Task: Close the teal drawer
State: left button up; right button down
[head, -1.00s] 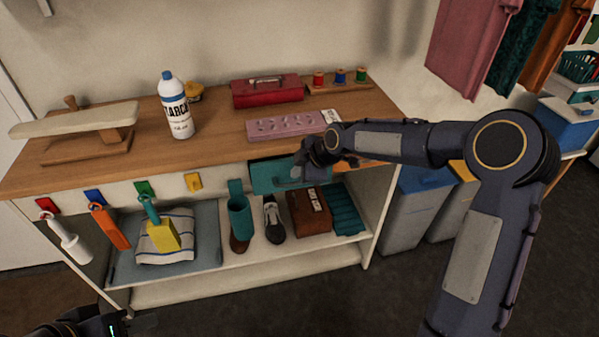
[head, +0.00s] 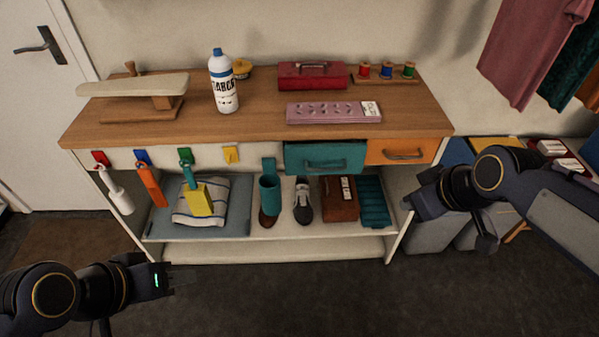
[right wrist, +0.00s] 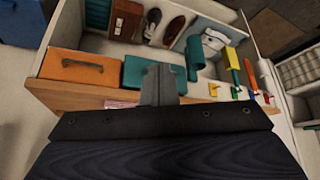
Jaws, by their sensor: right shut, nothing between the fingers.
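The teal drawer (head: 325,158) is under the wooden worktop, left of the orange drawer (head: 403,150). Its front, with a bar handle, appears to stand slightly proud of the orange front; the exact gap is hard to tell. The teal front also shows in the right wrist view (right wrist: 141,73), partly behind my fingers. My right gripper (head: 411,204) is shut and empty, right of and below the drawer, apart from it in the head view. My left gripper (head: 190,280) is low at the front left, far from the drawer; its finger gap is unclear.
A starch bottle (head: 223,82), a red box (head: 312,75) and a pink box (head: 333,112) stand on the worktop. Brushes hang from hooks at the left. The floor in front is clear.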

jog(key=s+d+f+m+t+h+b, duration=0.1)
jog(key=s+d+f+m+t+b, duration=0.1)
jog(key=s+f+m+b, duration=0.4)
jog(key=w+f+n+t+b, duration=0.45)
jog(key=w+n+b, duration=0.4)
jog(key=w, duration=0.25)
jog(key=w+a+f+n+y+b, duration=0.5)
jog(key=a+n+y+b, duration=0.15)
jog(key=a+n, duration=0.2)
jog(key=w+a+f+n+y+b, duration=0.45)
jog(key=a+n+b, duration=0.25)
jog(key=n, duration=0.3)
jog(key=shift+n, duration=0.3)
jog(key=shift+w+a+r+b, duration=0.1)
jog(key=shift+w+a+b, duration=0.25)
jog(key=shift+w+a, duration=1.15)
jog(key=shift+w+a+r+b, duration=0.1)
jog(key=shift+w+a+b, duration=0.25)
jog(key=shift+w+a, duration=1.2)
jog(key=shift+w+a+r+b, duration=0.1)
jog(key=shift+w+a+b, duration=0.4)
jog(key=shift+w, duration=1.85)
